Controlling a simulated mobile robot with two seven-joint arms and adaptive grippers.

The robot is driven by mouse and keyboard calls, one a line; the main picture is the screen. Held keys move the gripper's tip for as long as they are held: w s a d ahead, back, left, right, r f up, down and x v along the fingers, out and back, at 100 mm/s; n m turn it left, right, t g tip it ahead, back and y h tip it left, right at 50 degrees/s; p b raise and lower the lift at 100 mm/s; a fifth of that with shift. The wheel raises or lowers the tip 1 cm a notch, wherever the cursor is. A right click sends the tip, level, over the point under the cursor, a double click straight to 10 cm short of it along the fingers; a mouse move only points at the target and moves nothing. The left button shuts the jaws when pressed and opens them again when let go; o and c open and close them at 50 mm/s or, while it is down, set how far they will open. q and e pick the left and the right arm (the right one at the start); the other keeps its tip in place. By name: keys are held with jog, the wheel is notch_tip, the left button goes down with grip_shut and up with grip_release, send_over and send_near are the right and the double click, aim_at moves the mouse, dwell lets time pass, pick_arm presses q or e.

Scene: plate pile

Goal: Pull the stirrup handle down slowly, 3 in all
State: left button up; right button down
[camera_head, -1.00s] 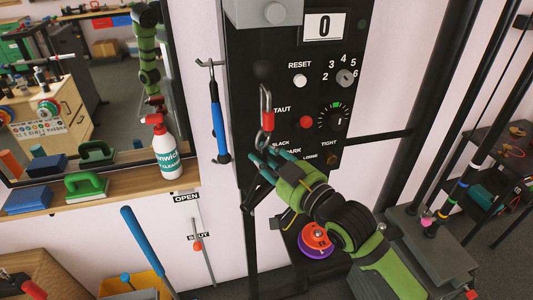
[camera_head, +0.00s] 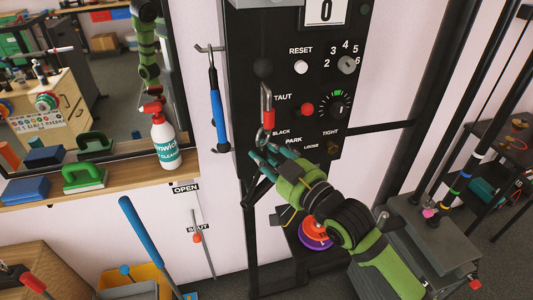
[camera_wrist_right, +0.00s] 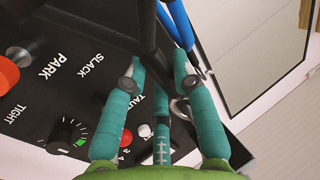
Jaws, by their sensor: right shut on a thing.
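My right gripper (camera_head: 264,160) is in front of the black machine panel, just under a red-and-silver clip (camera_head: 266,105) with a metal ring below it. In the right wrist view its teal fingers (camera_wrist_right: 155,85) are shut around a dark bar (camera_wrist_right: 149,35), which appears to be the stirrup handle. The counter (camera_head: 326,11) above the panel reads 0. My left gripper is not in view.
The panel has a red button (camera_head: 307,109), a white reset button (camera_head: 300,67) and a dial (camera_head: 341,104). A blue-handled tool (camera_head: 218,110) hangs left of it. A spray bottle (camera_head: 164,140) stands on the wooden shelf (camera_head: 110,189) by a mirror. Black uprights stand at right.

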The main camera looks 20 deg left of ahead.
jog(key=shift+f+b, duration=0.35)
jog(key=shift+f, duration=0.95)
jog(key=shift+f+b, duration=0.75)
jog(key=shift+f, duration=0.4)
jog(key=shift+f+b, duration=0.55)
jog(key=shift+f, duration=0.2)
jog(key=shift+r+p, duration=1.15)
jog(key=shift+r, duration=0.05)
jog(key=shift+r+p, duration=1.1)
jog(key=shift+r, duration=0.2)
